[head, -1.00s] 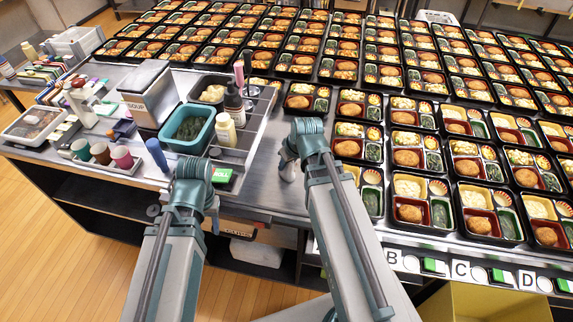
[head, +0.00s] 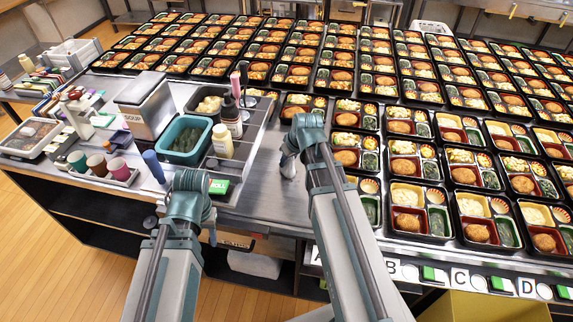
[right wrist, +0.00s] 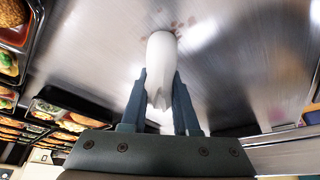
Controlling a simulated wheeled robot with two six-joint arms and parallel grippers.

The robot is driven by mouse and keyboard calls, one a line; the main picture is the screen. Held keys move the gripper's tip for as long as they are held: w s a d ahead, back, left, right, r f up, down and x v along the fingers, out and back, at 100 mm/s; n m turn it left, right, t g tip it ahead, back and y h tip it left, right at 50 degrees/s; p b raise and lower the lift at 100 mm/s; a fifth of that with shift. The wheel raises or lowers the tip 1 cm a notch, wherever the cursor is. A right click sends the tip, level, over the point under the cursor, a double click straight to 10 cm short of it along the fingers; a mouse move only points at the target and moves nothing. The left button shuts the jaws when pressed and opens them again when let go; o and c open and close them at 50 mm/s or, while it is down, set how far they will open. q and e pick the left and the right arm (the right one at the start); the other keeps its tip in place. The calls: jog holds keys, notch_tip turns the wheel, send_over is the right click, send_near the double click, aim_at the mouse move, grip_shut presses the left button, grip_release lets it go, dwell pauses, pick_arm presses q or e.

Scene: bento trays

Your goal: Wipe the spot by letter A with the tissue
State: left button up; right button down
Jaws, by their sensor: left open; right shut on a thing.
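My right gripper (right wrist: 160,95) is shut on a white, rolled-looking tissue (right wrist: 161,62) in the right wrist view. The tissue's far end is at the edge of a brown, blotchy spot (right wrist: 180,24) on the shiny metal counter; I cannot tell whether it presses on it. In the head view my right gripper (head: 289,160) is over the bare counter strip left of the bento trays, and the spot cannot be made out. The letter A label (head: 316,256) at the counter's front edge is partly hidden by my right arm. My left gripper (head: 211,234) is open, mostly hidden behind its arm.
Rows of filled bento trays (head: 407,196) cover the counter to the right. On the left stand a teal tub (head: 185,158), a soup box (head: 146,119), bottles (head: 222,141) and cups (head: 97,164). A green roll box (head: 219,187) lies near the front edge. The counter strip between is bare.

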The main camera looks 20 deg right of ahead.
aim_at(287, 173)
jog(key=shift+w+d, duration=0.25)
jog(key=shift+w, duration=0.05)
jog(key=shift+w+d, duration=0.5)
jog(key=shift+w, duration=0.3)
jog(key=shift+w+d, duration=0.45)
jog(key=shift+w, duration=0.3)
jog(key=shift+s+d, duration=0.1)
jog(key=shift+s, duration=0.05)
jog(key=shift+s+d, duration=0.25)
jog(key=shift+d, duration=0.1)
jog(key=shift+s+a, duration=0.5)
jog(key=shift+s, duration=0.3)
jog(key=shift+s+a, duration=0.5)
jog(key=shift+s, duration=0.25)
jog(key=shift+s+a+f, duration=0.1)
jog(key=shift+s+a, duration=0.4)
jog(key=shift+s, duration=0.3)
jog(key=shift+s+a, duration=0.45)
jog(key=shift+s, duration=0.3)
